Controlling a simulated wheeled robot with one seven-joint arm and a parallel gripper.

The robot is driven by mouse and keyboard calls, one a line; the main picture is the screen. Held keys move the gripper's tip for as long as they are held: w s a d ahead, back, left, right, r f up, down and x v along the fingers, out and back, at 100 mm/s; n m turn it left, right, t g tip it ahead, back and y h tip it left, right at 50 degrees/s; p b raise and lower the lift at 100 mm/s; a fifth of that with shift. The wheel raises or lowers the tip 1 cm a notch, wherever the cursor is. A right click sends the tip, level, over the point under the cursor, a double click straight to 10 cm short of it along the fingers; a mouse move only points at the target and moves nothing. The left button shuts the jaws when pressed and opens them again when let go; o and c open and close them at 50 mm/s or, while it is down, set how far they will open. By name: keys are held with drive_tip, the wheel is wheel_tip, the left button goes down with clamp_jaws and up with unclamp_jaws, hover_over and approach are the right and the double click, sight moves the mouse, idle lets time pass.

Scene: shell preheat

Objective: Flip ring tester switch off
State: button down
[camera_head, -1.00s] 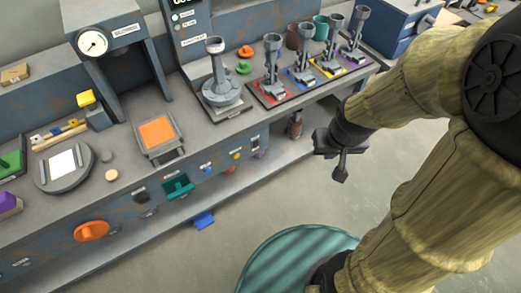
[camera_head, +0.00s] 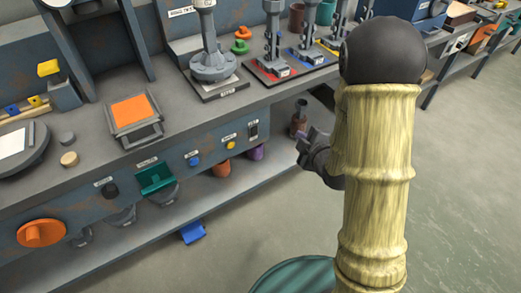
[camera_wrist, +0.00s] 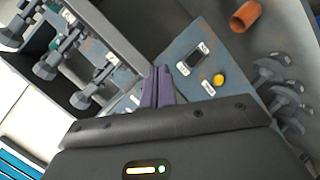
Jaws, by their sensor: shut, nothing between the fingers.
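A small dark switch (camera_head: 253,130) with pale labels sits at the right end of the bench's front panel, right of a yellow button (camera_head: 231,145). In the wrist view the switch (camera_wrist: 194,59) shows just right of my fingertips, with labels on both sides. Its on or off position is too small to tell. My gripper (camera_head: 303,146) is in front of the panel, to the right of the switch and apart from it. In the wrist view my gripper (camera_wrist: 159,74) has its purple fingers shut together with nothing held.
A grey ring stand (camera_head: 212,68) and several clamp stands on coloured mats stand on the bench top above. Open floor lies right of the bench.

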drive_tip(key=s+a+f+n+t+y+b, duration=0.1)
drive_tip(key=a+f+n+y+b, duration=0.1)
drive_tip(key=f+n+y+b, duration=0.1)
drive_tip(key=s+a+f+n+t+y+b, duration=0.1)
drive_tip(key=a+f+n+t+y+b, duration=0.1)
drive_tip(key=f+n+b, duration=0.3)
wheel_tip(320, 180, down, 4)
drive_tip(key=y+b, duration=0.1)
drive_tip(key=b, duration=0.3)
drive_tip(key=shift+a+r, duration=0.2)
drive_tip(key=shift+a, duration=0.1)
drive_tip(key=p, duration=0.1)
approach(256, 130)
drive_tip(key=x, duration=0.7)
drive_tip(key=shift+s, duration=0.1)
